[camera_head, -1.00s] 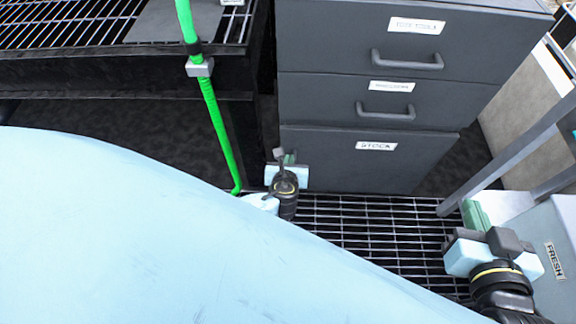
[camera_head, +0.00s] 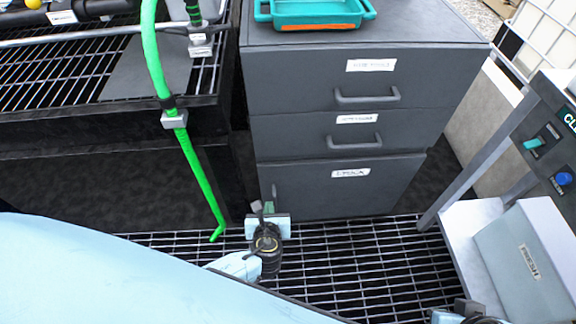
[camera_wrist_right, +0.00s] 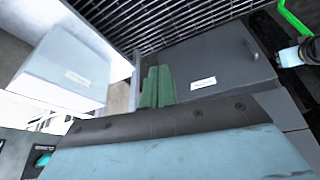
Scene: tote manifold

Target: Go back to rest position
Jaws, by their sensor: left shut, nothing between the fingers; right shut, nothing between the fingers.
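My left gripper (camera_head: 268,205) is in front of the bottom drawer of a dark grey cabinet in the head view, just right of the green hose's lower end. Its green fingers are together and hold nothing. My right gripper is mostly cut off at the bottom edge of the head view, where only part of its light blue and black body shows. In the right wrist view the green fingers of the right gripper (camera_wrist_right: 157,87) are side by side, shut and empty, with grating and grey boxes beyond them.
The cabinet (camera_head: 345,190) has three labelled drawers and a teal tray (camera_head: 313,25) on top. A green hose (camera_head: 185,140) hangs at the left beside a dark grated bench (camera_head: 110,128). A grey bin (camera_head: 535,268) stands on a shelf at right. Floor grating (camera_head: 370,265) lies between.

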